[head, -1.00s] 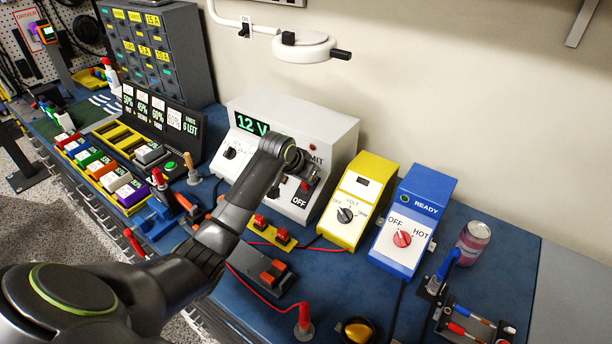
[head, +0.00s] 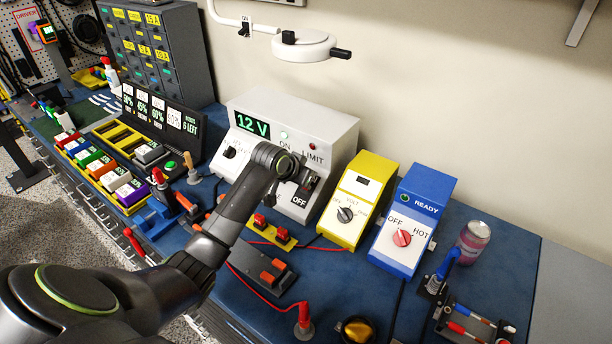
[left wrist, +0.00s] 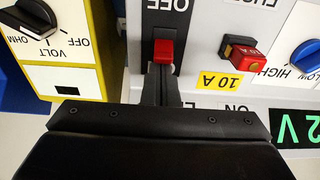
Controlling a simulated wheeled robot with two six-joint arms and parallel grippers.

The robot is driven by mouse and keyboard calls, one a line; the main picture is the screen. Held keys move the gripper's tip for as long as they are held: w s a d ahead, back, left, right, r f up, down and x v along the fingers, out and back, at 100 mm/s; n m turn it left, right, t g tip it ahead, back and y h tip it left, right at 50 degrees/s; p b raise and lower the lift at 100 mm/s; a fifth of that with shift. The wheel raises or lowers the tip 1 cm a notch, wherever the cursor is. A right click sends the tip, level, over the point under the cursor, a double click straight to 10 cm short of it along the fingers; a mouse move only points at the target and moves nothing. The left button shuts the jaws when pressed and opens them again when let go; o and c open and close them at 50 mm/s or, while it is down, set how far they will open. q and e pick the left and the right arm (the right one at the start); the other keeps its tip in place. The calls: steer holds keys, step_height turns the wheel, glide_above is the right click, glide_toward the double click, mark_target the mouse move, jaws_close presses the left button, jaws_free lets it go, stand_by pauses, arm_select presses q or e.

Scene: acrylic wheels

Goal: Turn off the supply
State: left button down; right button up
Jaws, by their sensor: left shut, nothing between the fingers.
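The supply (head: 335,130) is a white box at the back of the bench. Its green display reads 12 V and is lit, and a small green lamp glows above ON. Its red switch lever (left wrist: 164,52) stands in a dark slot close to the OFF label in the left wrist view, where the labels appear upside down. My left gripper (head: 306,182) is at the front of the supply, over the switch. In the left wrist view its closed fingers (left wrist: 165,85) are right at the lever and hide the ON end of the slot. My right gripper is out of view.
A red fuse holder (left wrist: 243,57) with a 10 A label and a blue knob (left wrist: 306,54) are beside the switch. A yellow meter (head: 357,200) and a blue READY box (head: 413,220) stand to the right. A lamp head (head: 305,46) hangs above.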

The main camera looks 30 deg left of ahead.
arm_select(q)
steer(key=shift+s, duration=0.15)
steer(key=shift+s+f+t, duration=0.1)
steer(key=shift+s+t, duration=0.05)
steer(key=shift+t, duration=0.35)
steer(key=shift+s+a+f+t+b, duration=0.1)
steer(key=shift+s+f+t+b, duration=0.35)
steer(key=shift+t+b, duration=0.35)
steer(key=shift+s+a+f+t+h+b, duration=0.15)
steer(key=shift+s+t+b, duration=0.15)
steer(key=shift+t+b, duration=0.3)
steer(key=shift+s+d+f+t+h+b, duration=0.15)
steer(key=shift+s+t+b, duration=0.1)
steer(key=shift+t+b, duration=0.35)
steer(key=shift+a+r, duration=0.1)
steer(key=shift+r, duration=0.25)
steer(key=shift+s, duration=0.1)
steer(key=shift+s+a+p, duration=0.1)
steer(key=shift+s+p, duration=0.55)
steer(key=shift+s, duration=0.05)
